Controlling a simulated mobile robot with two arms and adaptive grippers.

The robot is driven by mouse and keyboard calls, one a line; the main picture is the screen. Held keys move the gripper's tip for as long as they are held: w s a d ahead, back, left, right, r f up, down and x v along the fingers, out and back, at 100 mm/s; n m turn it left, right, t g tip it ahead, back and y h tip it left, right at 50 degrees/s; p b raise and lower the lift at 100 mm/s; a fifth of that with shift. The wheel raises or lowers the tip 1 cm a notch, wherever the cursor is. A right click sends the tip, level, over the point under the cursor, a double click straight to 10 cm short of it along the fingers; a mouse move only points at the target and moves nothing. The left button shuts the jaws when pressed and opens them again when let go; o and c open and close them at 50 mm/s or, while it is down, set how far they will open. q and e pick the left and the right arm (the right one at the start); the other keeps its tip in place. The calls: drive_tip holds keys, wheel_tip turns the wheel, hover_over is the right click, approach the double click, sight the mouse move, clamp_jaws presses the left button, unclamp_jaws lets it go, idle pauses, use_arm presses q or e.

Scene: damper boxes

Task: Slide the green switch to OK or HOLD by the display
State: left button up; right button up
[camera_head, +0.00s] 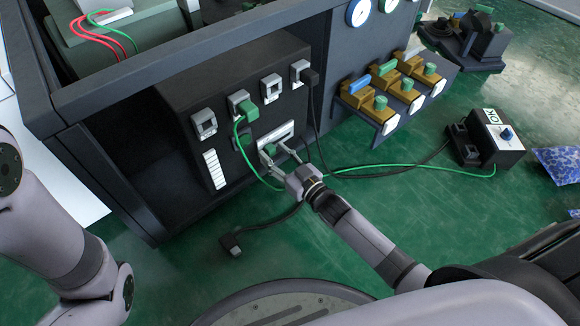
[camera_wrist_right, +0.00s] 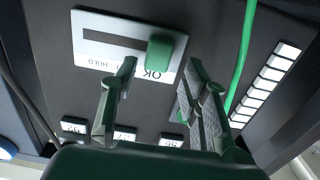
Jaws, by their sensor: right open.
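The green switch (camera_wrist_right: 165,52) sits in a white slotted plate (camera_wrist_right: 95,22) on a dark panel. In the right wrist view the plate shows upside down, and the switch is at the end of the slot by the OK label (camera_wrist_right: 154,73); HOLD is at the other end. In the head view the plate (camera_head: 285,132) is low on the panel, with the switch (camera_head: 269,150) partly hidden. My right gripper (camera_head: 281,160) is open in front of it, its fingertips apart on either side below the switch. Contact cannot be told. My left gripper is out of view.
A box with a blue knob and a small lettered label (camera_head: 491,116), perhaps the display, stands at right; I cannot read it surely. Green and black cables run across the panel and floor. A loose black plug (camera_head: 231,243) lies on the floor. A shelf (camera_head: 372,112) holds yellow blocks.

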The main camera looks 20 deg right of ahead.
drive_tip(key=v, duration=1)
drive_tip(key=shift+s, duration=0.2)
